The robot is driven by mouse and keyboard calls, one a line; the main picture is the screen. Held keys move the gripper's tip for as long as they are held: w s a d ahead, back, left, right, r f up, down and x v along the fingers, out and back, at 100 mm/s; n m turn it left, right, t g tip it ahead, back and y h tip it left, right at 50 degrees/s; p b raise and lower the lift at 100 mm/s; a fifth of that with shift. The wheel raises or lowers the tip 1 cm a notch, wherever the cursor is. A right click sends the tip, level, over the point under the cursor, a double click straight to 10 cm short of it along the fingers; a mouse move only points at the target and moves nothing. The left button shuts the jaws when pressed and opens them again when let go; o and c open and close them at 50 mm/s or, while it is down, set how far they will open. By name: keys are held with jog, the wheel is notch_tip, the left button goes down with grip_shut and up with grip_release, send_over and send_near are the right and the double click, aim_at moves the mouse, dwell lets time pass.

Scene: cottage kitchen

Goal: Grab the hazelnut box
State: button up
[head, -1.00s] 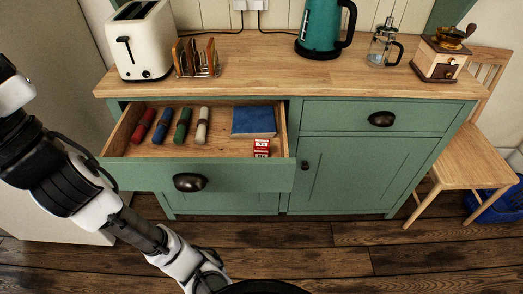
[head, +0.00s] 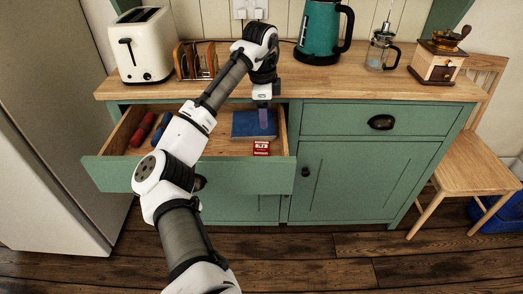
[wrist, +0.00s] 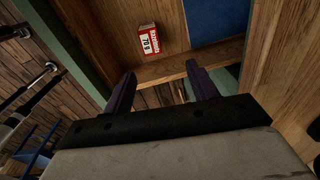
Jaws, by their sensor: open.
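A small red and white box (head: 261,148) lies in the open drawer (head: 235,177), at its front right. It is the only small carton I see; its name is too small to read surely. In the wrist view the box (wrist: 148,39) shows "70 g" and lies beyond my fingertips, a little left of the middle between them. My gripper (head: 263,124) hangs over the right part of the drawer, in front of the blue book (head: 240,126). In the wrist view my gripper (wrist: 160,73) has its two fingers apart with nothing between them.
Red (head: 142,130) and blue (head: 164,125) rolls lie at the drawer's left; my arm hides the area beside them. On the counter (head: 330,88) are a toaster (head: 143,45), toast rack (head: 195,60), kettle (head: 318,35), press (head: 380,48) and grinder (head: 437,60).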

aim_at(262, 144)
jog(key=shift+g+y, duration=0.3)
jog(key=shift+g, duration=0.1)
jog(key=f, duration=0.8)
jog(key=shift+s+a+b, duration=0.4)
jog(key=shift+f+p, duration=0.45)
jog(key=shift+f, duration=2.8)
jog(key=c, duration=1.1)
jog(key=shift+r, duration=0.1)
